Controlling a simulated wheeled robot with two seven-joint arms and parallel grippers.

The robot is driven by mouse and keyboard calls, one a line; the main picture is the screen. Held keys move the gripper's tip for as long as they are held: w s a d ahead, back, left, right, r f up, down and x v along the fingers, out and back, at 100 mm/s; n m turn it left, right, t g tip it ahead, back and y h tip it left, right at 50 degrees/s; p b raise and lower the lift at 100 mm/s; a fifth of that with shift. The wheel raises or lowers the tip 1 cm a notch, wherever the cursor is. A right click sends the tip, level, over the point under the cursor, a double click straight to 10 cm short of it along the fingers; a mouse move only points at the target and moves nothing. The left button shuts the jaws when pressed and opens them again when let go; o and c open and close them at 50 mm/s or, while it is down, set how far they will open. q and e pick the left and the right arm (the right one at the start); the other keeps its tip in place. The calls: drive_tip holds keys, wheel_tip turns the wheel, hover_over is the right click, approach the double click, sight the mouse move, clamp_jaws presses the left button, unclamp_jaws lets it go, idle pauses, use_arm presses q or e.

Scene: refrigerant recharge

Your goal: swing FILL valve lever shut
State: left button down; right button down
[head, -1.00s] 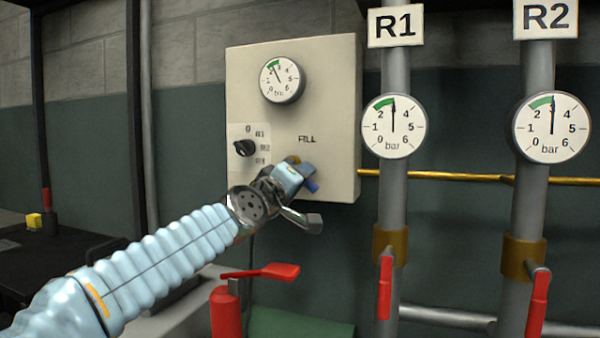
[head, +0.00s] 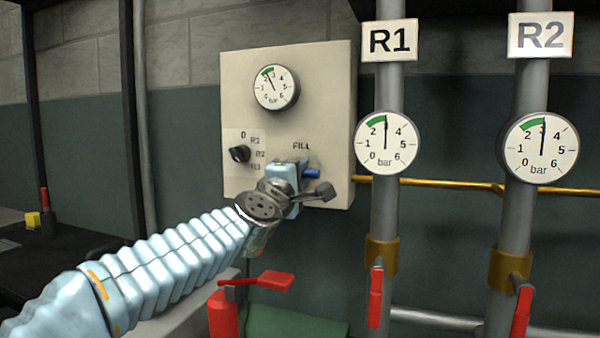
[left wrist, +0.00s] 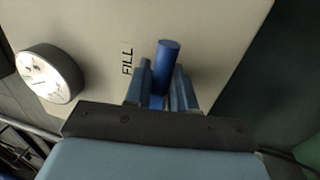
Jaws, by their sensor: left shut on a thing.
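The FILL valve lever is blue; its end (head: 312,173) shows just right of my left gripper in the head view. In the left wrist view the blue lever (left wrist: 167,55) stands between the two fingers. My left gripper (head: 293,168) is at the panel below the FILL label and is shut on the lever. It also shows in the left wrist view (left wrist: 162,88). The pale panel (head: 325,100) carries the FILL label. My gripper hides the valve body and most of the lever in the head view. My right gripper is not in view.
A round gauge (head: 275,87) and a black selector knob (head: 240,153) are on the panel. Pipes R1 (head: 384,205) and R2 (head: 518,200) with gauges and red levers stand to the right. A red cylinder (head: 223,312) with a red handle is below my left gripper.

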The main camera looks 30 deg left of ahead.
use_arm(q)
drive_tip(key=shift+a+r, duration=0.1)
idle(0.4)
drive_tip(key=c, duration=1.1)
unclamp_jaws()
drive_tip(key=shift+s, duration=0.3)
drive_tip(key=b+v, duration=0.1)
drive_tip(key=v, duration=1.2)
drive_tip(key=shift+s+f+b, duration=0.1)
drive_tip(key=shift+f+b, duration=0.15)
drive_tip(key=shift+b, duration=0.1)
